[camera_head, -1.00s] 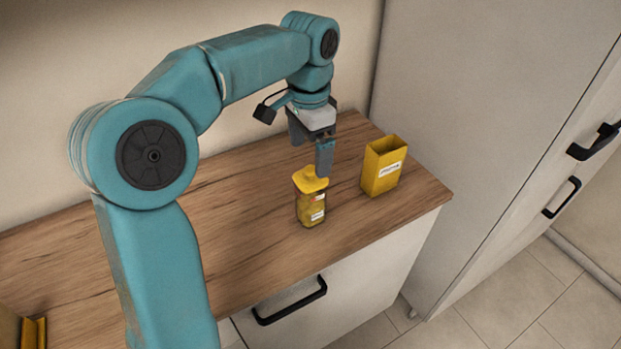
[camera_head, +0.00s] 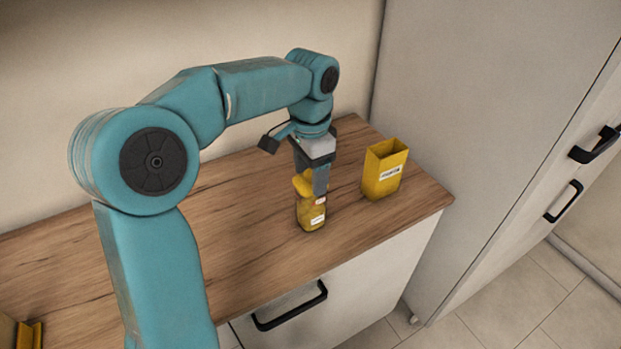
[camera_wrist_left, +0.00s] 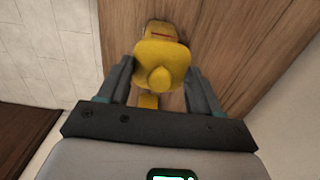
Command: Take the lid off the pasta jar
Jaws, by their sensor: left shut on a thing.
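The pasta jar (camera_head: 311,217) stands upright on the wooden counter, yellowish with a white label. Its yellow lid (camera_head: 302,185) sits on top and is partly hidden by my gripper. The jar body below is mostly hidden in the wrist view. My right gripper is not in view.
An open yellow box (camera_head: 383,173) with a white label stands to the right of the jar, near the counter's (camera_head: 255,225) right end. A tall pale cabinet (camera_head: 455,120) rises beyond that end. Another yellow object (camera_head: 30,335) shows at the lower left. The counter's middle is clear.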

